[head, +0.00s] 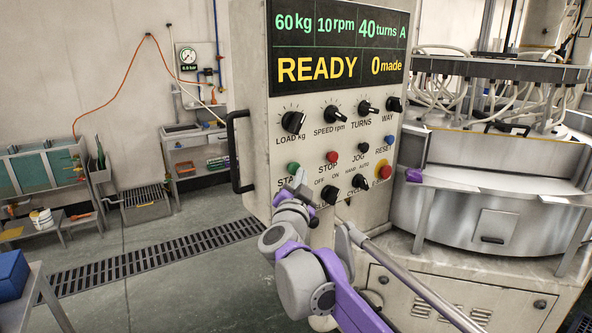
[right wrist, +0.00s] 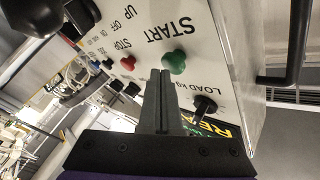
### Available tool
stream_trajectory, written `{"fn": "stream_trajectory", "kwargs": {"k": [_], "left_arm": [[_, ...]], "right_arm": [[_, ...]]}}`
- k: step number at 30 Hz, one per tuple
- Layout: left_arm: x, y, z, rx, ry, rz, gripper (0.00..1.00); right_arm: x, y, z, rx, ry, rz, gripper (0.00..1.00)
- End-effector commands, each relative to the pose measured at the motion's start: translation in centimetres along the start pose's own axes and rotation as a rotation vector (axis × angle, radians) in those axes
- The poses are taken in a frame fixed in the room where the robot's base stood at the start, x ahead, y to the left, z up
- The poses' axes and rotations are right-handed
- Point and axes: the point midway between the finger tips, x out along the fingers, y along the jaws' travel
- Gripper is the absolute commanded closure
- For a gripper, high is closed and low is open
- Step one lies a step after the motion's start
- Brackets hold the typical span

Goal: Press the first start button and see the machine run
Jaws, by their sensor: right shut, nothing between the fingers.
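The control panel (head: 318,151) stands in front of me. Its display (head: 335,45) reads 60 kg, 10 rpm, 40 turns A, READY and 0 made. The green start button (head: 293,168) is at the panel's left, beside the red stop button (head: 331,157). My right gripper (head: 300,178) is shut and empty, its tips close to the start button and covering part of the START label. The right wrist view shows the green button (right wrist: 175,61) just beside the closed fingertips (right wrist: 162,73); I cannot tell whether they touch it. My left gripper is not in view.
Several black knobs (head: 293,122) and a red emergency button (head: 383,171) sit near the start button. A black handle (head: 236,150) sticks out at the panel's left edge. The round lapping machine (head: 470,215) stands at the right. The floor at left is mostly clear around a drain grate (head: 150,262).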

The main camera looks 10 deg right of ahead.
Motion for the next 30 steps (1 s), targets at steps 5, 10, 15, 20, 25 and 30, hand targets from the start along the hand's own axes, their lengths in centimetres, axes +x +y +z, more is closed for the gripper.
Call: {"fn": "stream_trajectory", "kwargs": {"k": [5,10,15,20,25,30], "left_arm": [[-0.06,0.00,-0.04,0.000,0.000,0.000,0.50],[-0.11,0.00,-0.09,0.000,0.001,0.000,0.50],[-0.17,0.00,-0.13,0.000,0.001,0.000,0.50],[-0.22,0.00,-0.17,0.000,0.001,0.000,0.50],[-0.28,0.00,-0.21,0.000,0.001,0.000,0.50],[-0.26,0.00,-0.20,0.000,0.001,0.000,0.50]], "right_arm": [[0.13,-0.10,0.08,0.000,0.000,0.000,1.00],[0.26,-0.21,0.17,0.000,0.000,0.000,1.00],[0.41,-0.31,0.27,0.000,0.000,0.000,1.00],[0.55,-0.42,0.38,0.000,0.000,0.000,1.00],[0.70,-0.52,0.50,0.000,0.000,0.000,1.00],[0.68,-0.51,0.51,0.000,0.000,0.000,1.00]]}}
